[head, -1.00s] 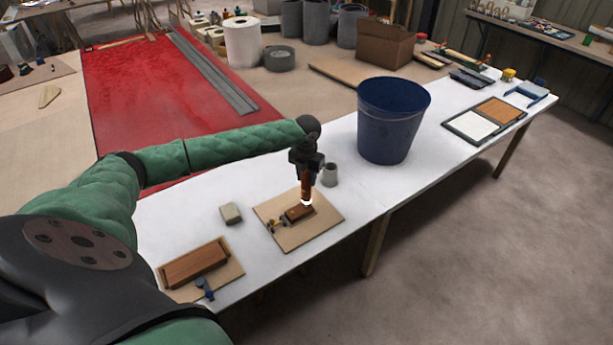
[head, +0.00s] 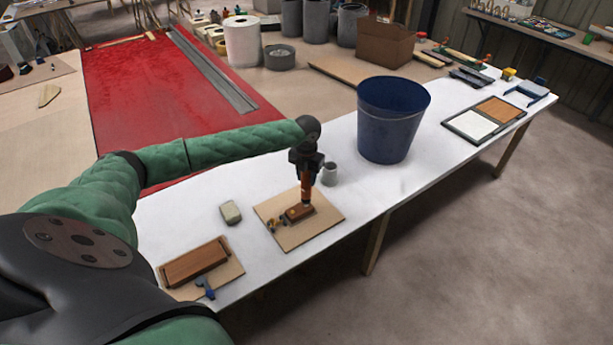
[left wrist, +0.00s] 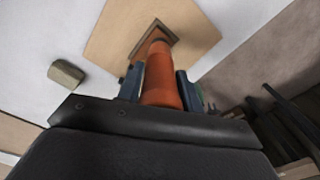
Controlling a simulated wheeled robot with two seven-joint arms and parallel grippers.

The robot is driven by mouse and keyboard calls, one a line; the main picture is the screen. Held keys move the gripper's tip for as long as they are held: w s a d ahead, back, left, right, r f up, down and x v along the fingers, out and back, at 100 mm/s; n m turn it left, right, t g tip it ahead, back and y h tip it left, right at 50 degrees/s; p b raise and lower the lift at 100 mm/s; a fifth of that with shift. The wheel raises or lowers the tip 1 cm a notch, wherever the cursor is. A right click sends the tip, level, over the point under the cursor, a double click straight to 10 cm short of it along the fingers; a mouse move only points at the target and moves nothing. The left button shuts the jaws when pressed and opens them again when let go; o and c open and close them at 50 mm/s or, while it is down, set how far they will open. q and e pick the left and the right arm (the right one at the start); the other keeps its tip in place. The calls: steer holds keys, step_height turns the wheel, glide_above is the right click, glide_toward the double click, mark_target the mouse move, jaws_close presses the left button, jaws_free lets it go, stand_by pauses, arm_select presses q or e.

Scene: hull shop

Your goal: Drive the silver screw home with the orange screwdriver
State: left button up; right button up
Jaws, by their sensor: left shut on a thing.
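My left gripper (head: 306,168) is shut on the orange screwdriver (head: 306,188) and holds it upright, pointing down. In the left wrist view, the thick orange handle (left wrist: 161,78) sits between the two dark jaws (left wrist: 158,88). The lower end of the screwdriver is over the right part of a small brown wooden block (head: 297,217) on a light board (head: 318,228). I cannot tell whether its tip touches anything. I cannot make out the silver screw; it is probably hidden under the screwdriver. My right gripper is not in view.
Small brass-coloured pieces (head: 273,225) lie at the block's left. A grey cup (head: 330,174) stands close behind the board, and a blue bucket (head: 392,120) farther right. A grey-beige block (head: 231,212) and a brown wooden piece (head: 195,263) are to the left.

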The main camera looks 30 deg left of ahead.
arm_select(q)
steer(key=shift+r+p, duration=2.35)
steer(key=shift+r, duration=1.15)
